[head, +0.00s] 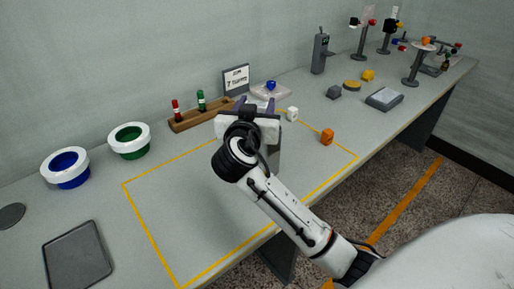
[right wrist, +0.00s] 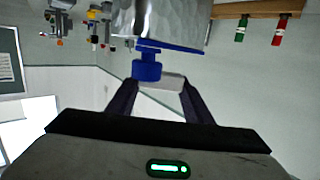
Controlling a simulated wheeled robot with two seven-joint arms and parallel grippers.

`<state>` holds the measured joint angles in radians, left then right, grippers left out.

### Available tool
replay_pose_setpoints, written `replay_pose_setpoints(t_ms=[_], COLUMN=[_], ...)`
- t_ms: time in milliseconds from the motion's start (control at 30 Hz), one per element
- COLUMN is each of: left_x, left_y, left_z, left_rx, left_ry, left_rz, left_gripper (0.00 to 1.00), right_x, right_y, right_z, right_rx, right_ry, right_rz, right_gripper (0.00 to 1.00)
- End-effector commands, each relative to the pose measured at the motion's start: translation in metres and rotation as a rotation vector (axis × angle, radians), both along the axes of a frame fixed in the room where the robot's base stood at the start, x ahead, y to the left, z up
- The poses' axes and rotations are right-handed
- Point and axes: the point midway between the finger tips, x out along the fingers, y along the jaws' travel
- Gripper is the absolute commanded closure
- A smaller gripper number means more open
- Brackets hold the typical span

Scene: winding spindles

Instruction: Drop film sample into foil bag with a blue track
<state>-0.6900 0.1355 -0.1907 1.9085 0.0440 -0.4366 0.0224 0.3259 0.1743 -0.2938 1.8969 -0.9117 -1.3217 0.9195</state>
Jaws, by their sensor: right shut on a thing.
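My right gripper (head: 256,104) is over the back of the yellow-outlined area. In the right wrist view its fingers (right wrist: 161,88) are shut on a small pale flat piece (right wrist: 172,82), which looks like the film sample. Just beyond the fingertips is a silvery foil bag (right wrist: 160,22) with a blue strip along its edge and a blue knob (right wrist: 147,69). In the head view the bag (head: 262,93) shows as a pale shape with a blue top, partly behind the gripper. Whether sample and bag touch, I cannot tell. My left gripper is not in view.
A wooden rack (head: 202,114) with red and green vials and a sign (head: 236,80) stand behind. A white cube (head: 292,114) and orange piece (head: 327,136) lie to the right. Blue-lined (head: 65,179) and green-lined (head: 129,153) bowls stand left. The outlined area's front is clear.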

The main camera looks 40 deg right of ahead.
Motion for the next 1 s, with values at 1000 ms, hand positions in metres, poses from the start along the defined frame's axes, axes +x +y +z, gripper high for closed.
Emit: replay_pose_setpoints(t_ms=[1000], left_x=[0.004], left_y=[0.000], left_z=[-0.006], left_rx=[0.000], left_ry=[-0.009], left_rz=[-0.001], left_gripper=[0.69], right_x=[0.015], right_y=[-0.014], right_z=[-0.004], right_rx=[-0.001], right_ry=[0.001], right_rz=[0.001], right_gripper=[0.75])
